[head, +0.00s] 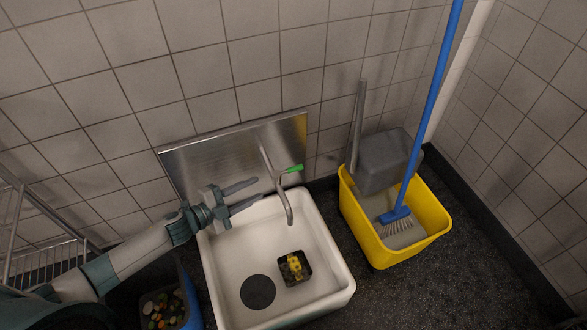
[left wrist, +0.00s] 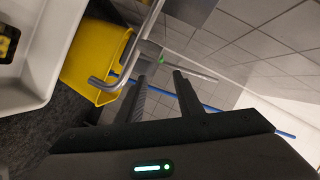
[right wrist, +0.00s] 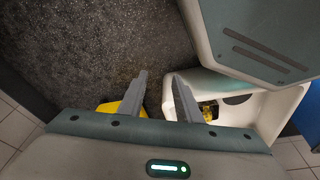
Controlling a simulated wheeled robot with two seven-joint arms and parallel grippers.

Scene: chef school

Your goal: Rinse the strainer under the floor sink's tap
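The floor sink (head: 216,262) is a white basin against the wall. In it lies a small dark square strainer (head: 282,276) with yellow bits in it, beside a dark round disc (head: 257,292), perhaps the drain. The strainer also shows in the right wrist view (right wrist: 209,112). The metal tap (head: 289,208) has a green-tipped lever (head: 294,169) and curves over the basin. My left gripper (head: 258,191) is open and empty, left of the tap, above the basin's back edge. My right gripper (right wrist: 159,75) is open and empty over the floor and outside the head view.
A yellow bucket (head: 376,242) with a grey wringer (head: 384,163) and a blue-handled brush (head: 397,214) stands right of the sink. A blue bin (head: 191,300) of scraps stands left. A wire rack (head: 45,262) is at far left. Dark floor (head: 440,295) is clear at the front right.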

